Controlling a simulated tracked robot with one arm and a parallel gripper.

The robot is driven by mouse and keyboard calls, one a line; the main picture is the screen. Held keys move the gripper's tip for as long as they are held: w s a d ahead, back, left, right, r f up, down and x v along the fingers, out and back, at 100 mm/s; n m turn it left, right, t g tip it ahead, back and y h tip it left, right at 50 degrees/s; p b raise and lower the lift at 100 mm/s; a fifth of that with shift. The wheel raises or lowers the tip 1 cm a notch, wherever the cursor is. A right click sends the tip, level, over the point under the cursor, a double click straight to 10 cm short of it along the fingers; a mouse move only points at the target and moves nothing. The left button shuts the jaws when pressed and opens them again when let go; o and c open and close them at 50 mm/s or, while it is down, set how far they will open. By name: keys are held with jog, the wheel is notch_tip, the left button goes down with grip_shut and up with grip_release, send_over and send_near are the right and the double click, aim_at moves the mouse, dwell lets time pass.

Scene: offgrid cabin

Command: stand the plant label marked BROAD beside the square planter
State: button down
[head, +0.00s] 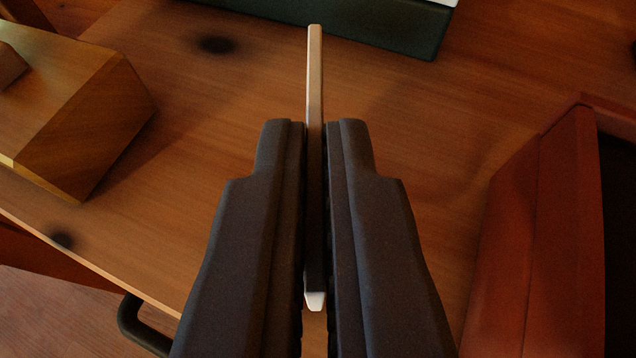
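My gripper (316,190) is in the middle of the head view, shut on a thin pale wooden piece, apparently a plant label (315,70). The label is seen edge-on between the two dark fingers, with its far end sticking out past the tips. Any marking on it is hidden, so I cannot tell whether it reads BROAD. A reddish-brown box with straight walls and a dark inside, likely the square planter (565,220), stands at the right, cut off by the picture edge. The label and this box are apart.
The wooden tabletop (430,130) is clear between the gripper and the reddish box. An angled wooden block (100,125) stands at the left. A dark green object (370,27) with a white top lies at the back. The table's front edge runs along the lower left.

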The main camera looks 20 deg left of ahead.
jog(key=shift+d+f, duration=0.1)
jog(key=shift+f, duration=1.1)
jog(key=shift+f+b, duration=0.1)
jog(key=shift+b, duration=0.25)
jog(key=c, duration=1.6)
grip_release()
jog(key=shift+s+d+r, duration=0.15)
jog(key=shift+s+r, duration=0.1)
jog(key=p+v, duration=0.2)
jog(key=v, duration=0.9)
jog(key=shift+s, duration=0.25)
